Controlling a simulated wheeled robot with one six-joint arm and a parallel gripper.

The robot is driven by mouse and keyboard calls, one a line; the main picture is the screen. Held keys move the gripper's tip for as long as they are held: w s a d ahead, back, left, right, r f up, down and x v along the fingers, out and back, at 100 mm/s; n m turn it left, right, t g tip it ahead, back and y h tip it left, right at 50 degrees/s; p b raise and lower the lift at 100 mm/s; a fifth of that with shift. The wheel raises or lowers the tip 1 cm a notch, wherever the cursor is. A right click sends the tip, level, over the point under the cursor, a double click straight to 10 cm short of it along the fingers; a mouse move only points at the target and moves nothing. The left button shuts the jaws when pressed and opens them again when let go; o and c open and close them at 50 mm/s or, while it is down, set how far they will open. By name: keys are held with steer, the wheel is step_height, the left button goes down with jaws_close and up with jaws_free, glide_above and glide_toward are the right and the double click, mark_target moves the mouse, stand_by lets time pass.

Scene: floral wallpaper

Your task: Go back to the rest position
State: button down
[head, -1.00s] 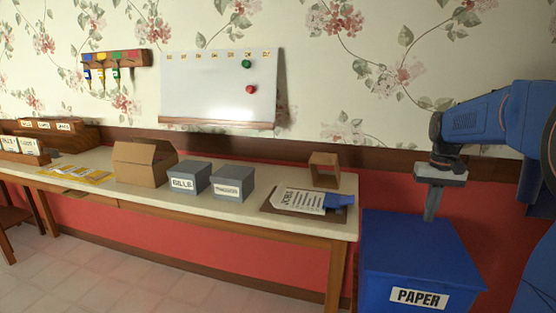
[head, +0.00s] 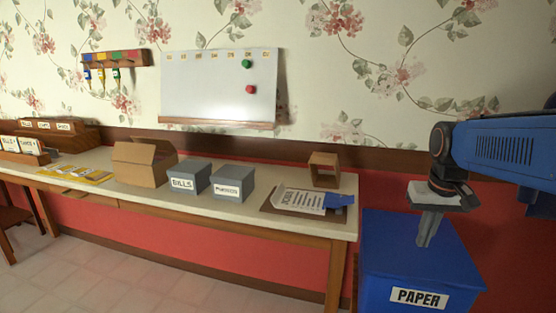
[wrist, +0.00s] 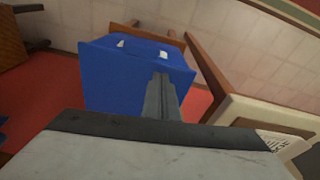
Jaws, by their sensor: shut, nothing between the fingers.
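My gripper (head: 427,236) points down above the blue bin labelled PAPER (head: 420,262), at the right of the head view. Its fingers are shut with nothing between them. The wrist view shows the closed fingers (wrist: 160,98) in front of the blue bin (wrist: 105,75). My blue arm reaches in from the right edge of the head view.
A long table (head: 100,200) stands left of the bin. It holds a clipboard (head: 268,207) with a paper, a small wooden box (head: 323,170), two grey boxes (head: 233,184) and an open cardboard box (head: 143,163). A whiteboard (head: 215,90) hangs above.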

steer(key=s+a+f+n+t, duration=0.1)
steer(key=s+a+f, duration=0.2)
steer(key=s, duration=0.5)
steer(key=s+a+f+t, duration=0.1)
steer(key=s+a+f, duration=0.3)
steer(key=s, duration=0.5)
steer(key=shift+s+f+n+t, duration=0.3)
steer(key=shift+n+t, duration=0.1)
